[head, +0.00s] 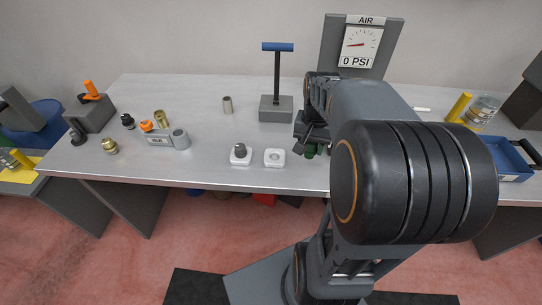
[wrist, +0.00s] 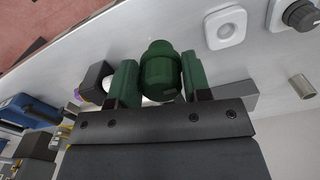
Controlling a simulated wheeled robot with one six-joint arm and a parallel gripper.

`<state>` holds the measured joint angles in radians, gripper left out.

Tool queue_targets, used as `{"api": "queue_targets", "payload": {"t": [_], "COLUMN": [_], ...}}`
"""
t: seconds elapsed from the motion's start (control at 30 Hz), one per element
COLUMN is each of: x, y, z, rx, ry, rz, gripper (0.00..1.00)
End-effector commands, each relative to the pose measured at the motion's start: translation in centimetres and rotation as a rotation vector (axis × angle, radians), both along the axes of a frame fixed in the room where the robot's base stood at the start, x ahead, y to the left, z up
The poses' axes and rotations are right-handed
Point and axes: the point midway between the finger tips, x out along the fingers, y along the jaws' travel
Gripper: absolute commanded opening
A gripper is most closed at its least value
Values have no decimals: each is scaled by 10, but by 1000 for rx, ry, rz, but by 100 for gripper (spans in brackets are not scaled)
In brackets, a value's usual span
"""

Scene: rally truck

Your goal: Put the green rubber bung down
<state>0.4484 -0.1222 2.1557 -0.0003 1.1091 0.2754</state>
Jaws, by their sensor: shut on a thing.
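The green rubber bung (wrist: 160,70) is a stepped, rounded dark green plug between the green fingers of my gripper (wrist: 160,80) in the wrist view. My gripper is shut on it. I cannot tell whether the bung touches the grey bench (head: 205,177).
A white square holder with an empty round recess (head: 275,157) sits left of my gripper. Another white holder (head: 241,160) carries a dark knob. A blue-handled pump (head: 277,85) and an air gauge (head: 361,42) stand behind. The bench front between holders and grey fitting block is clear.

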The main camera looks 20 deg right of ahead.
Motion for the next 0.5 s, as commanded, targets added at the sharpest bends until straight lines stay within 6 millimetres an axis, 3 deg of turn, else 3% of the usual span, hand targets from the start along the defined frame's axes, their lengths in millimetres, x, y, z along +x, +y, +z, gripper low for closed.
{"api": "queue_targets", "payload": {"t": [0.17, 0.5], "x": [5, 78], "y": [2, 28], "z": [-1, -42], "rx": [1, 2], "ry": [3, 8], "rz": [-42, -55], "gripper": [2, 2]}}
